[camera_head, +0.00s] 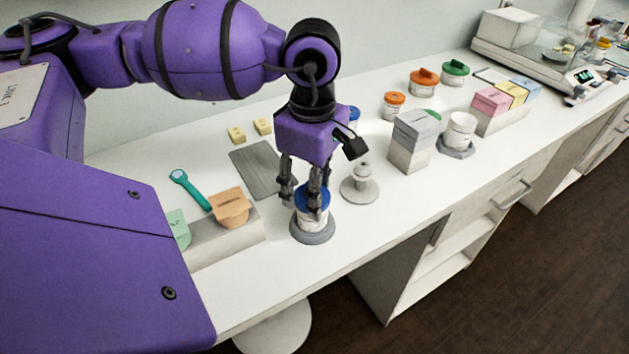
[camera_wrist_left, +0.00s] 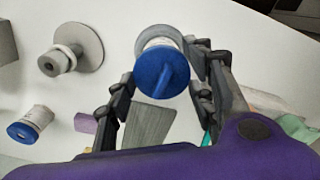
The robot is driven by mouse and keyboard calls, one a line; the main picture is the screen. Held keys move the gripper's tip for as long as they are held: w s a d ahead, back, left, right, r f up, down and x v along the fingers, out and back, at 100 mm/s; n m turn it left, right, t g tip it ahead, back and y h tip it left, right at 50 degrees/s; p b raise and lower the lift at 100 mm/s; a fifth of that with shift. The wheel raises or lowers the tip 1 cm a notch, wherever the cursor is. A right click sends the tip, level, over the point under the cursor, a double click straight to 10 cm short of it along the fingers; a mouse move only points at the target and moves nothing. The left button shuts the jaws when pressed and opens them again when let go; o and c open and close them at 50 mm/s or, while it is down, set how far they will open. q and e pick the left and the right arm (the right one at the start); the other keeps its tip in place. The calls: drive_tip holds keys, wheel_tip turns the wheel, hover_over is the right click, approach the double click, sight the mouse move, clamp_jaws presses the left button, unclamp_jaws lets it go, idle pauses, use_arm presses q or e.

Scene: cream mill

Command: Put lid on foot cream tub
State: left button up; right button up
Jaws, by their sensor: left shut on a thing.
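My left gripper (camera_head: 314,207) points down and is shut on a blue lid (camera_head: 311,197) with a raised bar handle. The lid is at the top of a white tub (camera_head: 308,223), which stands upright in a round grey holder (camera_head: 312,236) near the front edge of the counter. In the left wrist view, the blue lid (camera_wrist_left: 162,72) lies between the gripper fingers (camera_wrist_left: 160,85) and covers most of the tub (camera_wrist_left: 158,37). I cannot tell whether the lid is fully seated. My right gripper is not in view.
A grey round stand with a post (camera_head: 361,187) is just right of the tub.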

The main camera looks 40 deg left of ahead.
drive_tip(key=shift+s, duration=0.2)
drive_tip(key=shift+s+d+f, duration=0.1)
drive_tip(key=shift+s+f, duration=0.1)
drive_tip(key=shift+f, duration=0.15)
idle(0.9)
use_arm(q)
drive_tip(key=shift+f+b, duration=0.65)
drive_tip(key=shift+b, duration=0.1)
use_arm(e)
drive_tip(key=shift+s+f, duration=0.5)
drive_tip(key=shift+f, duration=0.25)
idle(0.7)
use_arm(q)
drive_tip(key=o, duration=0.8)
drive_tip(key=shift+o, duration=0.2)
drive_tip(key=o, duration=0.5)
drive_tip(key=shift+r, duration=0.15)
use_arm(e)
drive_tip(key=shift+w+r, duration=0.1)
